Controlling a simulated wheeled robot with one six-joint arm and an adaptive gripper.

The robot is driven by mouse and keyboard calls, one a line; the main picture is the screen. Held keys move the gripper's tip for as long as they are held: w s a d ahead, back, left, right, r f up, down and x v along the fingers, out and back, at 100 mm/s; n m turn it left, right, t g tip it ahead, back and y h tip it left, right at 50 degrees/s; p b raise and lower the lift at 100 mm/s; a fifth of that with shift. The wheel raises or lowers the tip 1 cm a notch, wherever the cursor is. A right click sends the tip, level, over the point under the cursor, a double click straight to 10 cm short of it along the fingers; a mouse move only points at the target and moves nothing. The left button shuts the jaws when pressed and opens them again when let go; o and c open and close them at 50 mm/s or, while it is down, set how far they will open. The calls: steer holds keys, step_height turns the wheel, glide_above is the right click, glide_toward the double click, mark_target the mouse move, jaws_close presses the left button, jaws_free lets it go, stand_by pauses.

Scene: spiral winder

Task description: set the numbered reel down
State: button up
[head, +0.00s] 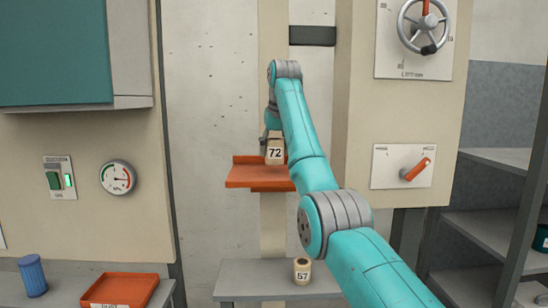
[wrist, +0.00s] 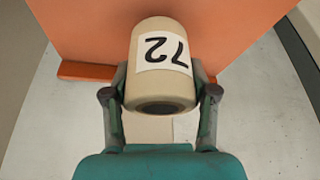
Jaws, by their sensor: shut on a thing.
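The numbered reel (head: 275,156) is cream with a white label reading 72. It also shows in the wrist view (wrist: 160,75), between the two fingers. My gripper (wrist: 160,95) is shut on it. In the head view my gripper (head: 272,142) is partly hidden behind my turquoise arm. The reel is at the orange shelf (head: 250,177); I cannot tell whether it touches the shelf. A second reel (head: 302,271), labelled 57, stands upright on the grey bench below.
The orange shelf has a raised edge at its left and back. An orange tray (head: 120,290) and a blue ribbed cylinder (head: 33,275) are at the lower left. A panel with an orange-handled switch (head: 415,168) is on the right. Grey shelves (head: 485,225) stand at the far right.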

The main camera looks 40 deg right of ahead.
steer(key=shift+f, duration=1.3)
steer(key=o, duration=1.2)
steer(key=shift+f, duration=0.1)
